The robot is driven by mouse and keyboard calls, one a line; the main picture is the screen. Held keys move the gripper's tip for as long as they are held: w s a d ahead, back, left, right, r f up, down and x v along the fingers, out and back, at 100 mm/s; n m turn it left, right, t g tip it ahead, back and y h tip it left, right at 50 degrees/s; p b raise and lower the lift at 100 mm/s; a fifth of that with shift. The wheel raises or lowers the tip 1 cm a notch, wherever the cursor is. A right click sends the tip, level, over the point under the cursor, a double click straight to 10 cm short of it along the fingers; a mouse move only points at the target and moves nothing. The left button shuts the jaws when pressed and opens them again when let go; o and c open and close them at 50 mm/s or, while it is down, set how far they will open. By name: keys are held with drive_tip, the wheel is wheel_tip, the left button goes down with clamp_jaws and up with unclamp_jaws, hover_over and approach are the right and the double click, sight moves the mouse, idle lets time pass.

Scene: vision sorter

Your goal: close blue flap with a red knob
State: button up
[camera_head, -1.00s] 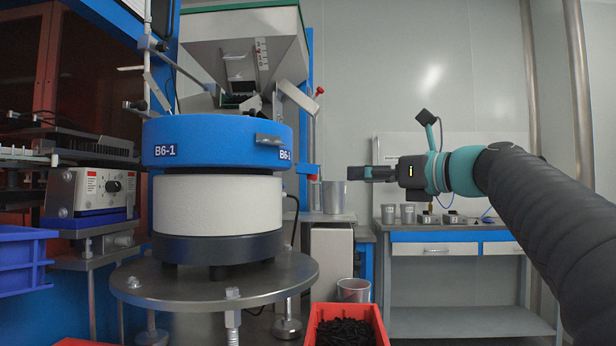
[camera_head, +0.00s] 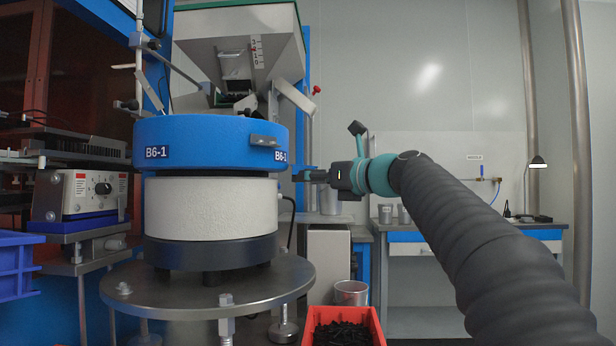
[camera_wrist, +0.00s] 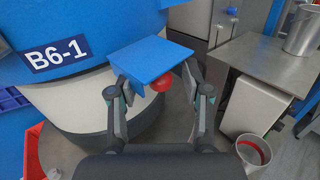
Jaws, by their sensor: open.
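The blue flap (camera_wrist: 152,59) shows in the wrist view as a flat plate sticking out beside the blue bowl feeder marked B6-1 (camera_head: 200,140). Its red knob (camera_wrist: 162,83) hangs below the flap's near edge. My gripper (camera_wrist: 157,84) is open, with one finger on each side of the knob. I cannot tell whether either finger touches the knob or flap. In the head view my gripper (camera_head: 302,176) reaches in from the right to the feeder's right side, where it hides the knob and most of the flap.
A red bin of black parts (camera_head: 345,326) stands below my gripper. A metal cup (camera_head: 331,198) stands on the small table behind it, and a bucket (camera_head: 351,292) is on the floor. A hopper (camera_head: 240,45) hangs above the feeder. The right side is open up to the workbench.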

drive_tip(key=shift+w+a, duration=0.3)
drive_tip(key=shift+a, duration=0.05)
clamp_jaws()
drive_tip(key=shift+r+p, duration=0.1)
drive_tip(key=shift+p, duration=0.2)
